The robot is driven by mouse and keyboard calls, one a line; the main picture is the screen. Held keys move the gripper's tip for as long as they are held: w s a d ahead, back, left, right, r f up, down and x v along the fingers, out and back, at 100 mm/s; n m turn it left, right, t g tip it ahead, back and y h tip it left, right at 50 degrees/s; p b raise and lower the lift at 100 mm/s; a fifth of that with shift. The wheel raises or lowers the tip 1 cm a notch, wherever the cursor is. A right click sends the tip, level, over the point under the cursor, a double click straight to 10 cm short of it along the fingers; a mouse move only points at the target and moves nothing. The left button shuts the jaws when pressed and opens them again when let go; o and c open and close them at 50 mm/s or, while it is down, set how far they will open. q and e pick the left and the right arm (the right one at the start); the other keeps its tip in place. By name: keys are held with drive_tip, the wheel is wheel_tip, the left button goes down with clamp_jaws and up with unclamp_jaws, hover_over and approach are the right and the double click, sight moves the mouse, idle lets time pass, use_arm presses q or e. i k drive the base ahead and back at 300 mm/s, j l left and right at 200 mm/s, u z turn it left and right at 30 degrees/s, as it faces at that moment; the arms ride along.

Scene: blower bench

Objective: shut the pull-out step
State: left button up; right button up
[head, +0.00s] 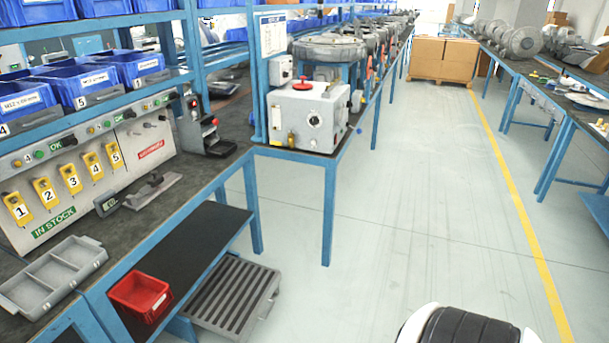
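The pull-out step (234,297) is a grey slatted platform low under the front of the left workbench. It sticks out past the bench's lower shelf (190,250) into the aisle, so it stands open. Its rear part is hidden beneath the shelf and the bench frame. Neither of my grippers shows in the head view, and nothing is seen touching the step.
A red bin (140,296) sits on the lower shelf beside the step. A grey compartment tray (54,275) lies on the bench top. A blue bench leg (329,215) stands beyond the step. The floor (420,220) to the right is clear up to the yellow line.

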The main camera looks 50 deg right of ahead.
sight(230, 302)
drive_tip(key=z, duration=1.3)
